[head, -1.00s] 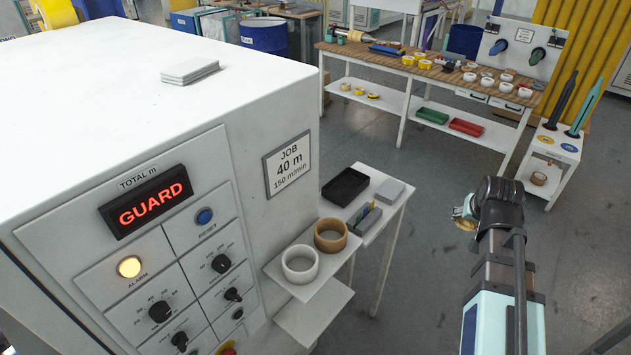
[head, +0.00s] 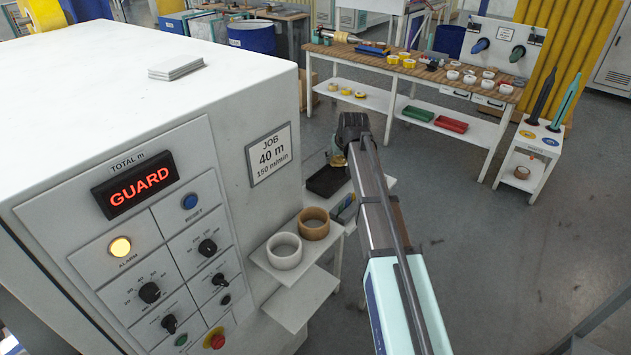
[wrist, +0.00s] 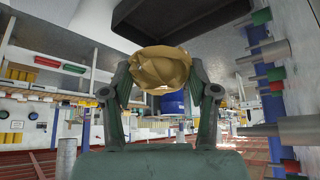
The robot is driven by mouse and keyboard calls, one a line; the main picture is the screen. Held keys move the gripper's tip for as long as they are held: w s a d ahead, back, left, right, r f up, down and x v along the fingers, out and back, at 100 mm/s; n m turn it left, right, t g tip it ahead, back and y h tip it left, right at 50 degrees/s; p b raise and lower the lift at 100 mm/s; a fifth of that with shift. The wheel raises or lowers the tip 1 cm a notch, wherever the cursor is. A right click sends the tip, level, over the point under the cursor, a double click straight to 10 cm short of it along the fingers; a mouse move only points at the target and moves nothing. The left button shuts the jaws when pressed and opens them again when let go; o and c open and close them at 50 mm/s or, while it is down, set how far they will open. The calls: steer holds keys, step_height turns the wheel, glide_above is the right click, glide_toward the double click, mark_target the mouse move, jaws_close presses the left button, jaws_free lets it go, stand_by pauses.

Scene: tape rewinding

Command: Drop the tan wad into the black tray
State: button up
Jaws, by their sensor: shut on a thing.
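The tan wad (wrist: 160,68) is pinched between the two fingers of my gripper (wrist: 163,80) in the wrist view. In the head view my gripper (head: 338,152) hangs at the far side of the small white stand, and only a bit of the wad shows there. The black tray (head: 325,183) lies on that stand, just below my gripper in the picture. Part of the tray is hidden by my arm. In the wrist view a large dark shape, which looks like the tray (wrist: 180,22), fills the top, apart from the wad.
A white roll (head: 285,251) and a tan roll (head: 314,224) stand on the shelf beside the machine (head: 215,110). A small grey box (head: 344,208) sits next to the tray, partly behind my arm.

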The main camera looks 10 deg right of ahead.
steer(key=shift+w+a+f, duration=0.2)
steer(key=shift+w+a, duration=0.05)
steer(key=shift+w, duration=0.3)
steer(key=b, duration=0.3)
glide_above(335, 182)
steer(key=shift+f, duration=2.85)
steer(key=o, duration=1)
steer(key=shift+c, duration=0.2)
steer(key=v, duration=1.2)
steer(key=shift+d, duration=0.15)
